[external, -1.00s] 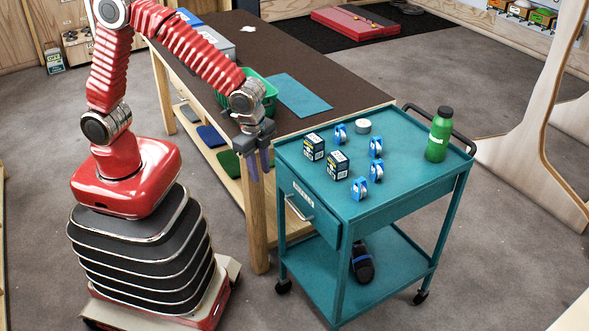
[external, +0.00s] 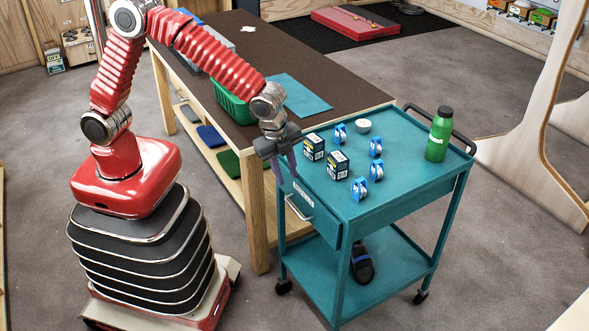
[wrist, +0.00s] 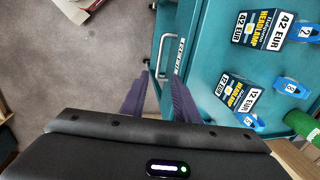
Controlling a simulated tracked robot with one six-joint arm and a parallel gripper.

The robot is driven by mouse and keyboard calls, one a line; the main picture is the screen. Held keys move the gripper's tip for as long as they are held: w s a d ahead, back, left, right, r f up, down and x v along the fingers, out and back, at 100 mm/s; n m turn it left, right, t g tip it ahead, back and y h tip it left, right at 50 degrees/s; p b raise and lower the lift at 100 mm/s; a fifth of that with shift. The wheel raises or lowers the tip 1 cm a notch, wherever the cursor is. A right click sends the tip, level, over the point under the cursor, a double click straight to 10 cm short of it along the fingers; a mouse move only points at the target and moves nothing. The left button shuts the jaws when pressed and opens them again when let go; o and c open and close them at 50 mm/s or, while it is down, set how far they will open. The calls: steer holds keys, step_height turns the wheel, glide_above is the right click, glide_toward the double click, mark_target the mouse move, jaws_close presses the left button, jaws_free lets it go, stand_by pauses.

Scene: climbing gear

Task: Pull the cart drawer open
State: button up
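The teal cart (external: 400,205) stands right of the workbench. Its drawer (external: 325,223) is at the left end and looks shut. A pale metal bar handle (external: 299,208) sits on the drawer front, and it also shows in the wrist view (wrist: 164,52). My gripper (external: 284,180) hangs at the cart's left upper edge, just above the handle, with its purple fingers pointing down. In the wrist view my gripper (wrist: 155,82) has its fingers apart and nothing between them. The handle lies just beyond the fingertips; I see no contact.
Headlamp boxes (external: 338,166), several blue items (external: 376,147), a roll (external: 363,127) and a green bottle (external: 439,135) stand on the cart top. A dark shoe (external: 362,263) lies on its lower shelf. The workbench (external: 247,50) is behind. The floor left of the cart's front is clear.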

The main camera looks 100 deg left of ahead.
mark_target(294, 208)
steer(key=f, duration=0.4)
steer(key=w+a+f, duration=0.1)
steer(key=f, duration=0.8)
steer(key=shift+w+a+f, duration=0.3)
steer(key=shift+w+a, duration=0.1)
steer(key=shift+c, duration=0.7)
jaws_close()
